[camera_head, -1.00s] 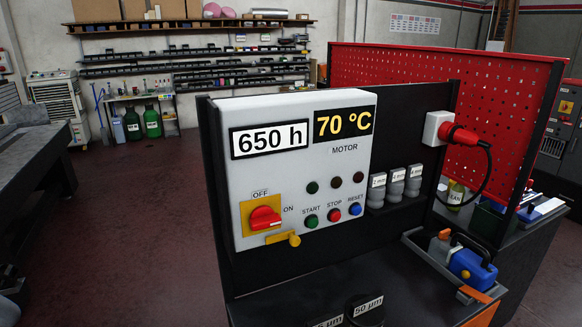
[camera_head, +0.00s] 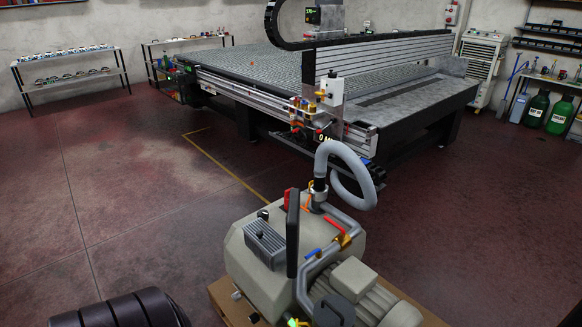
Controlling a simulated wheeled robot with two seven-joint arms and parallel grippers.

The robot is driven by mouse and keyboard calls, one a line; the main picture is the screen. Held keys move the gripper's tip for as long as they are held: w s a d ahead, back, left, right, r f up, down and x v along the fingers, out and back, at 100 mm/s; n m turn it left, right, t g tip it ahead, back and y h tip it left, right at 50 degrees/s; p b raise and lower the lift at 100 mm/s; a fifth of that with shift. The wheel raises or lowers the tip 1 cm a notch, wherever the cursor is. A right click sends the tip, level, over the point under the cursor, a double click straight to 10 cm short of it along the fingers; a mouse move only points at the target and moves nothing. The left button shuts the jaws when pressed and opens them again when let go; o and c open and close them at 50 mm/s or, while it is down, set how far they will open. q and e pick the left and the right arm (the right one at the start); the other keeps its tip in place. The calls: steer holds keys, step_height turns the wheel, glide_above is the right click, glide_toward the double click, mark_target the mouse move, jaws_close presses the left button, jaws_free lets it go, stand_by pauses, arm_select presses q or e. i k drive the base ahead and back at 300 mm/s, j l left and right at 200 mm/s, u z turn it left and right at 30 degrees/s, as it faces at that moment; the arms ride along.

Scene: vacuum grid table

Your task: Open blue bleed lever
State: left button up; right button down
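The blue bleed lever (camera_head: 313,252) is small and sits on the grey pipework on top of the beige vacuum pump (camera_head: 250,287), at the lower middle of the head view. It is too small to tell its exact angle to the pipe. A longer red lever (camera_head: 335,227) is on a brass valve just up and right of it. A grey hose (camera_head: 362,190) arches up from the pump. A dark upright plate (camera_head: 293,233) stands left of the blue lever, apart from it in the picture. I can make out neither of my grippers.
The large vacuum grid table (camera_head: 230,52) with its gantry fills the back. The pump stands on a wooden base (camera_head: 222,295). Shelves (camera_head: 68,65) and green canisters (camera_head: 537,110) line the walls.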

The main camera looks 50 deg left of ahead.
mark_target(318, 250)
steer(key=u, duration=1.4)
